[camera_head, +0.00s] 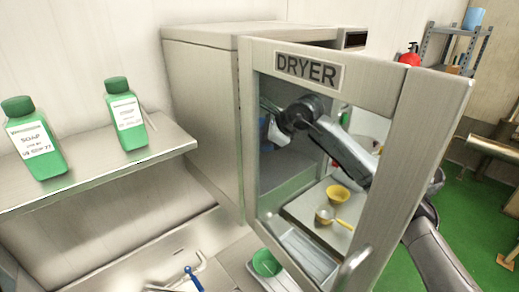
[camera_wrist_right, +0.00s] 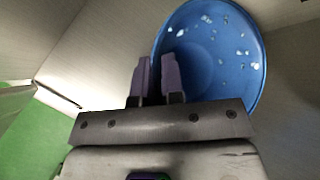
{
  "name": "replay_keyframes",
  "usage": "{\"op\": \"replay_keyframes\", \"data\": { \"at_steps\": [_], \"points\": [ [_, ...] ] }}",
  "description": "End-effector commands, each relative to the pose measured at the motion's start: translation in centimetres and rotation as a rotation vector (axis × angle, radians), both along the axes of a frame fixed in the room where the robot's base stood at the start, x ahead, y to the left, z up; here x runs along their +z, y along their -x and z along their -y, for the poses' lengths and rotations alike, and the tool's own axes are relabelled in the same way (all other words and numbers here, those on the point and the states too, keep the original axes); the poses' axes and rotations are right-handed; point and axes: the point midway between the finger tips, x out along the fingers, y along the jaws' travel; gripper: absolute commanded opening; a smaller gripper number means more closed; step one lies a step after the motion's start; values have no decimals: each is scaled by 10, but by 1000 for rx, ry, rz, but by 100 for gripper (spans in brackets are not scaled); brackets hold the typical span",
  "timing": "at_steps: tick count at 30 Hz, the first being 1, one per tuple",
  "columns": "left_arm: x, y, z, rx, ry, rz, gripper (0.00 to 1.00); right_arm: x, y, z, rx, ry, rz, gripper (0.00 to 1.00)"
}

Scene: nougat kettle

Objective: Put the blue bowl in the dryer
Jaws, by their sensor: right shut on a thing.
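The dryer (camera_head: 205,100) is a metal cabinet with a "DRYER" label on its door (camera_head: 425,110), which stands open toward me. Through the door's glass, my right arm reaches left toward the dryer's interior. A bit of blue (camera_head: 264,132) shows there at the arm's end, mostly hidden by the door frame. In the right wrist view, the blue bowl (camera_wrist_right: 215,60) has pale specks inside. My right gripper (camera_wrist_right: 153,75) is shut on the bowl's rim at its left side. Pale walls surround the bowl. I cannot tell whether the bowl touches a surface. My left gripper is not in view.
Two green soap bottles (camera_head: 35,140) stand on a shelf (camera_head: 95,175) at left. Through the glass, yellow dishes (camera_head: 338,194) sit on a counter. A green bowl (camera_head: 266,263) lies in a rack below. A blue-handled tool (camera_head: 192,277) lies at the bottom.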

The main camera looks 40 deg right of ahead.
Motion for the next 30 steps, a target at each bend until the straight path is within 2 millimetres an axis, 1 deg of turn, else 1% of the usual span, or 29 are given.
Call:
{"op": "replay_keyframes", "data": {
  "at_steps": [5, 9, 13, 16, 25, 26, 30],
  "points": [
    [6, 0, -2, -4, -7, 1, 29, -11, 0, 0, 0, 0, -1, 0],
    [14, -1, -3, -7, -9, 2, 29, -28, 0, 0, 0, 1, -3, 0],
    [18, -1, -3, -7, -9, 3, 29, -41, 0, 0, 1, 1, -1, 0],
    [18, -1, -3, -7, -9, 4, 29, -45, 0, 0, 0, 0, 2, 0],
    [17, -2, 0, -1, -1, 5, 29, -47, 0, 0, 0, 0, 2, 0],
    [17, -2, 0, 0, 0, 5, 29, -47, 0, 0, 0, 0, 0, 11],
    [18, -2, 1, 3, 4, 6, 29, -47, 0, 0, 0, 0, 0, 24]
  ]
}}
